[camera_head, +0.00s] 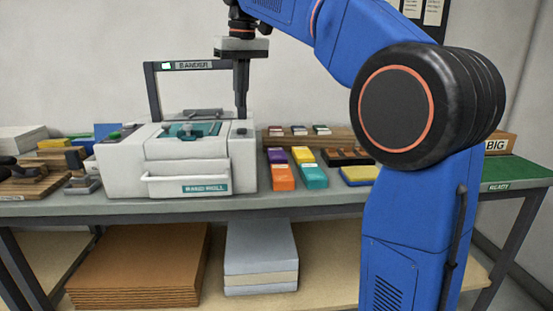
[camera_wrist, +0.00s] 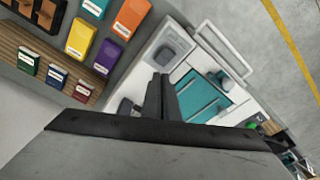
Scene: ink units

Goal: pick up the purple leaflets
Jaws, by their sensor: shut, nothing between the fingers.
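A small purple block with a pale label (camera_head: 277,156) lies on the bench just right of the white printer, and it also shows in the wrist view (camera_wrist: 108,56). It is the only clearly purple thing I see; I see no purple leaflets that I can make out as loose sheets. My gripper (camera_head: 241,115) points down above the right side of the white printer (camera_head: 190,165), left of the purple block. Its fingers (camera_wrist: 160,82) are shut with nothing between them.
A yellow block (camera_head: 302,155), an orange block (camera_head: 283,177) and a teal block (camera_head: 314,176) stand close around the purple one. A wooden rack (camera_head: 335,137) is behind them. The printer's upright frame (camera_head: 155,92) stands left of my gripper. A green mat (camera_head: 510,172) lies far right.

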